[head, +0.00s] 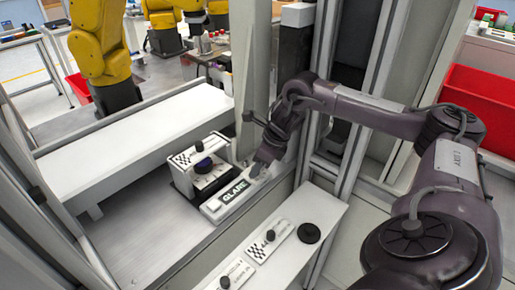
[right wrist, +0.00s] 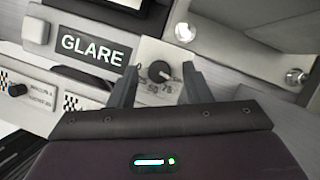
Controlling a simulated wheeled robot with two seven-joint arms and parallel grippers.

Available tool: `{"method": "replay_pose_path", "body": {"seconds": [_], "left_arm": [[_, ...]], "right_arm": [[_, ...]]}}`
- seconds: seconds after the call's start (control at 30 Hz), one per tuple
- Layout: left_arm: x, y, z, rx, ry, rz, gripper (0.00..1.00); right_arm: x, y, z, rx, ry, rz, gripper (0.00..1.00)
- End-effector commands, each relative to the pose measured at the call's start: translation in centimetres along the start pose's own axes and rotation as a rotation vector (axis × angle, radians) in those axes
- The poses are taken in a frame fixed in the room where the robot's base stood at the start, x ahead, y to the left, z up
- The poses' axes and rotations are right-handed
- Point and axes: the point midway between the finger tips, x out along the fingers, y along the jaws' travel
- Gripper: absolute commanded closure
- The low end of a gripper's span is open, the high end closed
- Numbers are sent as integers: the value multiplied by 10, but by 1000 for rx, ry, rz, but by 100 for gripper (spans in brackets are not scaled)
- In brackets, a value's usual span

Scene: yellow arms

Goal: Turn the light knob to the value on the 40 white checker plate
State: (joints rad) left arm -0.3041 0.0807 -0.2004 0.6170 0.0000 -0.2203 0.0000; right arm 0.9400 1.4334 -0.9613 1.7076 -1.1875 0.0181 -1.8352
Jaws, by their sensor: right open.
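A black knob (right wrist: 159,71) on a pale dial plate (right wrist: 150,54) sits between my right gripper's fingers in the right wrist view. A small light mark on it points to the lower right; printed numbers below look like 50 and 75. A GLARE label (right wrist: 92,46) is beside it, and also shows in the head view (head: 235,192). My right gripper (head: 258,163) is open around the knob, with gaps visible at both sides; it hides the knob in the head view. Checker-marked plates show on a box (head: 181,160) and the front ledge (head: 259,251); their values are unreadable. My left gripper is not in view.
The box beside the GLARE label carries a dark blue knob (head: 203,165). The front ledge (head: 308,209) carries black knobs and a black disc (head: 309,233). A tall grey post (head: 252,75) stands close behind my right gripper. A white bench (head: 130,140) is at left.

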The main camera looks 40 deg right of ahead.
Motion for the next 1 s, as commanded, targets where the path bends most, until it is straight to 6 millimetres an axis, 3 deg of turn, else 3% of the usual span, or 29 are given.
{"method": "replay_pose_path", "body": {"seconds": [0.33, 0.67, 1.0], "left_arm": [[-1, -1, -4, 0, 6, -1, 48], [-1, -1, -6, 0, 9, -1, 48], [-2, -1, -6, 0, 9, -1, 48]], "right_arm": [[6, 0, 0, 1, -1, -1, 56], [6, 0, 0, 1, -1, -1, 99], [5, 1, 0, 43, 0, -19, 100]]}}
